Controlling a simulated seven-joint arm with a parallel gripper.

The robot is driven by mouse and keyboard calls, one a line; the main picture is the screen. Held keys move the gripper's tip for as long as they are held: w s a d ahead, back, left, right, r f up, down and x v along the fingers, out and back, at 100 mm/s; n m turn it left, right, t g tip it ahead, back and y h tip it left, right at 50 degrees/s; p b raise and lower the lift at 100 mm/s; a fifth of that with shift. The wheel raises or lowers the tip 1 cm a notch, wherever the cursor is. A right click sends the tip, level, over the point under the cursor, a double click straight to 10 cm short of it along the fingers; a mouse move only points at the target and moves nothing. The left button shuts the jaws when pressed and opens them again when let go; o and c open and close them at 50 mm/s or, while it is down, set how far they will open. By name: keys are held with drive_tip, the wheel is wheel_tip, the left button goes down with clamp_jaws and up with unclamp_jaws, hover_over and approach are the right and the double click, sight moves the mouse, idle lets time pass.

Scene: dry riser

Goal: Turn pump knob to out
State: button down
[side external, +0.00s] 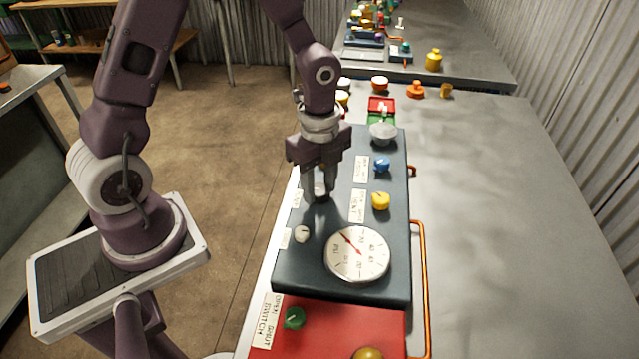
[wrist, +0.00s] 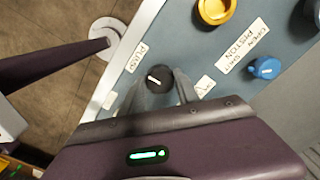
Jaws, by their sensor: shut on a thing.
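The pump knob (wrist: 159,79) is a small round black knob with a white pointer line, beside a label reading PUMP (wrist: 137,57) on the blue-grey panel (side external: 340,215). My gripper (wrist: 160,88) has one finger on each side of the knob and is shut on it. The pointer line slants across the top of the knob; which setting it marks cannot be read. A second label (wrist: 205,85) by the right finger is too small to read.
A yellow knob (side external: 380,201) and a blue knob (side external: 381,165) stand right of my gripper. A round white gauge (side external: 357,254) and a small white knob (side external: 302,234) are nearer the camera. A red panel (side external: 345,330) adjoins the front. The grey bench (side external: 490,220) is clear at right.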

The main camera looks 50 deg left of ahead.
drive_tip(key=n, duration=0.4)
drive_tip(key=shift+n, duration=0.3)
drive_tip(key=n, duration=1.4)
drive_tip(key=shift+n, duration=0.3)
drive_tip(key=n, duration=1.2)
drive_tip(key=shift+n, duration=2.1)
